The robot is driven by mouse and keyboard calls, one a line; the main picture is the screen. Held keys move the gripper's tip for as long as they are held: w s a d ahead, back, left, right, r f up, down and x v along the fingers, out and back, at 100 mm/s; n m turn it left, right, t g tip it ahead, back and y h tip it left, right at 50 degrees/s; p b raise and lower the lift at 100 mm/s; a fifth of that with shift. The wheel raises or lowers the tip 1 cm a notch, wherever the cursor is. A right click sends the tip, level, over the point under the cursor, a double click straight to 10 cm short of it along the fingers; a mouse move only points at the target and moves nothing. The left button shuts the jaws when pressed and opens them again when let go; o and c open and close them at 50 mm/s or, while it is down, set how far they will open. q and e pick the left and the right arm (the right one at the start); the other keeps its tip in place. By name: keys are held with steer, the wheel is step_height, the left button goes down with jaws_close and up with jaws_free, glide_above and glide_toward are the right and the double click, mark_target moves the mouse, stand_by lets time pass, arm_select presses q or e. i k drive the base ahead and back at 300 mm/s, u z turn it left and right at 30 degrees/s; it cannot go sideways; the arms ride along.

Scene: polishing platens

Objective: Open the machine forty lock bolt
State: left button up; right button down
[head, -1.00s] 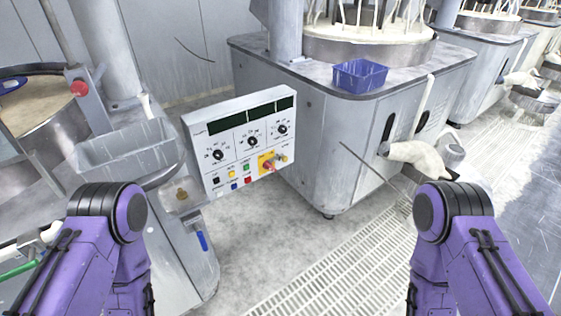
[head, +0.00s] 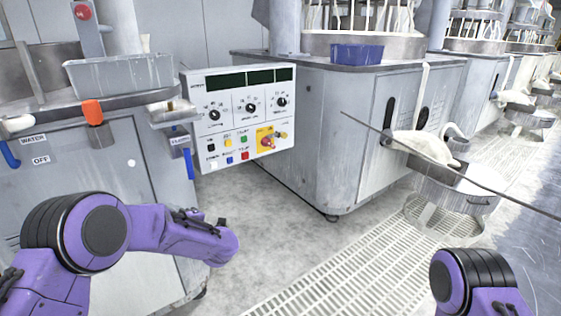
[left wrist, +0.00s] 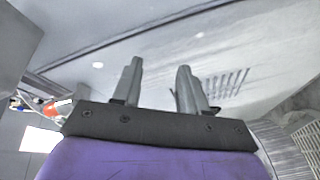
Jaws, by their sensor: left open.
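No part that I can make out as the lock bolt shows, and I cannot read a number forty on any machine. The near-left machine (head: 80,175) has a grey cabinet front with a small round white spot (head: 131,163). My left gripper (left wrist: 160,68) is open in the left wrist view, its two fingers apart with nothing between them. It points toward a pale panel (left wrist: 220,50) with vent slots; I cannot tell the distance. In the head view my left forearm is low in front of the cabinet, its gripper hidden. My right gripper is out of view.
A control box (head: 240,115) with dials and buttons stands right of the cabinet. An orange part (head: 92,112) and a blue handle (head: 190,165) sit on the near machine. Another machine (head: 350,140) stands behind. The floor grating (head: 350,265) is clear.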

mark_target(284, 135)
steer(key=z, duration=2.8)
steer(key=k, duration=0.8)
steer(key=u, duration=1.85)
steer(key=i, duration=1.65)
steer(key=z, duration=0.05)
